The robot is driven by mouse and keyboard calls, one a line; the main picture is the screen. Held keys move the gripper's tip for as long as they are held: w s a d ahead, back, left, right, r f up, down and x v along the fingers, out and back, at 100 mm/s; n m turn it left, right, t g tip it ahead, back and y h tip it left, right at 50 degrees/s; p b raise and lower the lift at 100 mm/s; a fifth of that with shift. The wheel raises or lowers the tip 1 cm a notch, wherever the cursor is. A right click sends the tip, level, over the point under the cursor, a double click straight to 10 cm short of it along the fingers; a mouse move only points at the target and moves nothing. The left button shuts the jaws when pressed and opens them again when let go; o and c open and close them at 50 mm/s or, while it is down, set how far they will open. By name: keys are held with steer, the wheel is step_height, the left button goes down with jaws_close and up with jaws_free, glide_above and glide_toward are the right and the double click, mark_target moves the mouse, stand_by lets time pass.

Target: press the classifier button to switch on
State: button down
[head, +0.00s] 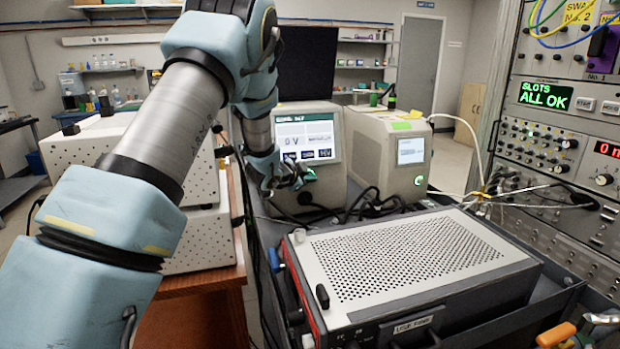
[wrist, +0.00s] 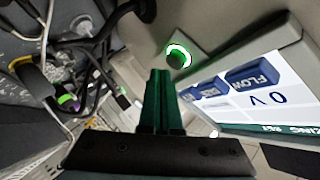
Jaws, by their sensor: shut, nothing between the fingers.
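The classifier (head: 318,118) is a beige box with a screen reading 0 V, left of centre at the back of the cart in the head view. Its screen (wrist: 255,95) shows upside down in the wrist view. Its round button (wrist: 179,57) has a lit green ring and sits beside the screen. In the head view my gripper (head: 298,177) is in front of the classifier's lower front and covers most of the button. In the wrist view my gripper's green fingers (wrist: 158,74) are together and empty. Their tips appear just below the button; I cannot tell whether they touch it.
A second beige box (head: 392,150) with a small screen and green light stands right of the classifier. Black cables (head: 365,205) lie in front of both. A perforated metal unit (head: 400,258) fills the near cart. An instrument rack (head: 560,130) stands at right, white perforated boxes (head: 195,240) at left.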

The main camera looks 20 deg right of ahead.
steer(key=shift+s, duration=0.1)
steer(key=shift+s+a+r+b, duration=0.1)
steer(key=shift+s+r+b, duration=0.15)
steer(key=shift+s, duration=0.55)
steer(key=shift+s+a+r+b, duration=0.1)
steer(key=shift+s+r+b, duration=0.1)
steer(key=shift+s, duration=0.6)
steer(key=shift+s+a+r+b, duration=0.1)
steer(key=shift+s+r+b, duration=0.15)
steer(key=shift+s, duration=0.55)
steer(key=shift+f, duration=0.1)
